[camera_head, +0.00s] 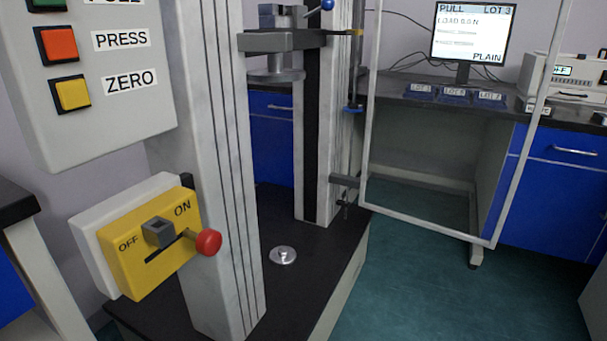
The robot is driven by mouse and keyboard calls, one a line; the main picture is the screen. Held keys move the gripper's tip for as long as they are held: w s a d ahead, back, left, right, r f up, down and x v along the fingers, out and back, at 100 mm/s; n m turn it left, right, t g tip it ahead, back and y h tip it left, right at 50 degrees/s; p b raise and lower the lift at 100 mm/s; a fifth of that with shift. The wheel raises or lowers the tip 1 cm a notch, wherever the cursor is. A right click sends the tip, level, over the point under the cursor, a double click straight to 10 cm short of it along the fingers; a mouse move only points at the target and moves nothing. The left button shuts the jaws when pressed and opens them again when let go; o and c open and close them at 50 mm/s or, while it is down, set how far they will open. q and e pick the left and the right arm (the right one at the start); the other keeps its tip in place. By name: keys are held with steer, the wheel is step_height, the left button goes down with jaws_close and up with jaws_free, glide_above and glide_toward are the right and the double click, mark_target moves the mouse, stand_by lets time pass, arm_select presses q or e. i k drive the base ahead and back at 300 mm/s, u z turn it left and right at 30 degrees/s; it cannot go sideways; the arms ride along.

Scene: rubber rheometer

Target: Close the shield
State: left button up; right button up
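The shield (430,228) is a clear panel in a thin pale frame. It stands swung out to the right of the testing machine, and the machine's front opening is uncovered. Its left edge runs beside the machine's right column (312,120), near a small bracket (345,181). Its right edge hangs free over the floor, and its top is cut off by the picture. Neither of my grippers is in view.
A yellow ON/OFF switch box (130,262) with a red knob (208,242) juts out at lower left. A button panel (95,125) hangs above it. A bench with a monitor (470,30) stands behind the shield. The green floor (400,300) in front is clear.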

mark_target(563, 15)
steer(key=z, duration=0.55)
steer(key=k, duration=0.65)
steer(key=z, duration=0.85)
steer(key=i, duration=1.7)
steer(key=u, duration=0.95)
